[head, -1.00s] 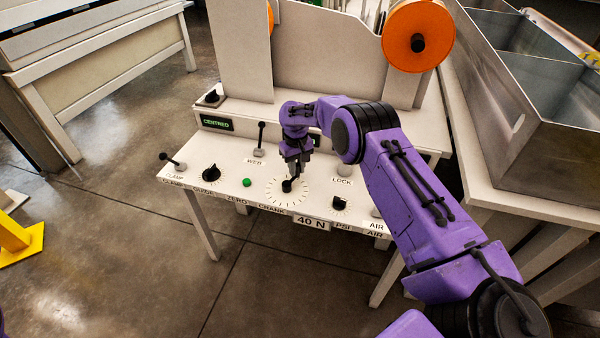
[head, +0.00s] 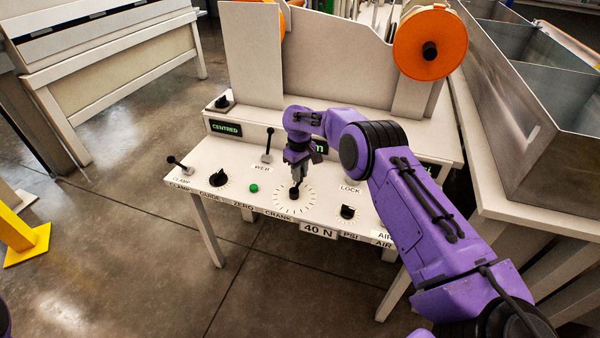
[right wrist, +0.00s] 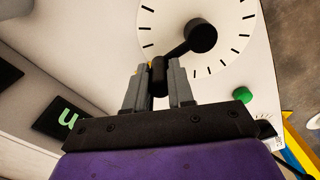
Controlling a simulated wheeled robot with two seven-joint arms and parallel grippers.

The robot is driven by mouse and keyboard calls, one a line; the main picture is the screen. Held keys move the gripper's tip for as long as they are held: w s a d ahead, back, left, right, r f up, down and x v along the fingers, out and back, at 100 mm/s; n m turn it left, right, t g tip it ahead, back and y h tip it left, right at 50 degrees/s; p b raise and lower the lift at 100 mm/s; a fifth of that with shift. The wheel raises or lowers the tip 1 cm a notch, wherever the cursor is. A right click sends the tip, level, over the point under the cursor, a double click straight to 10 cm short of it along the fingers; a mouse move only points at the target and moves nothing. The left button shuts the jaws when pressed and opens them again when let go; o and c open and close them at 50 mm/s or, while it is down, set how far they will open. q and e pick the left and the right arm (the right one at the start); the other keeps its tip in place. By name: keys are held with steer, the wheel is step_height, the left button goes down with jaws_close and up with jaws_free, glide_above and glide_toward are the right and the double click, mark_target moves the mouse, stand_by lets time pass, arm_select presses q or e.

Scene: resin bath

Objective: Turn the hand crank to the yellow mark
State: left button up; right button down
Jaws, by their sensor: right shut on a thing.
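The hand crank (head: 294,193) is a black hub and arm at the centre of a white dial with dark ticks on the sloping panel, above the CRANK label. In the right wrist view the crank arm (right wrist: 181,48) runs from the round hub down to an upright knob (right wrist: 158,76). My right gripper (head: 298,176) is shut on that knob; its two grey fingers (right wrist: 159,88) stand on either side of it. A small yellowish patch shows beside the knob in the right wrist view, partly hidden by a finger; I cannot tell if it is the yellow mark. My left gripper is out of view.
The panel (head: 330,213) also carries a green button (head: 253,188), a black guide knob (head: 218,178), clamp and web levers and a PSI knob (head: 347,212). A 40 N display (head: 318,231) hangs at the front edge. A metal bath (head: 545,110) stands at right.

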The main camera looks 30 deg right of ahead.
steer(key=c, duration=1)
jaws_free()
steer(key=shift+o, duration=0.2)
steer(key=shift+r, duration=0.1)
step_height(320, 180, up, 10)
steer(key=shift+s+r, duration=0.1)
steer(key=shift+r, duration=0.15)
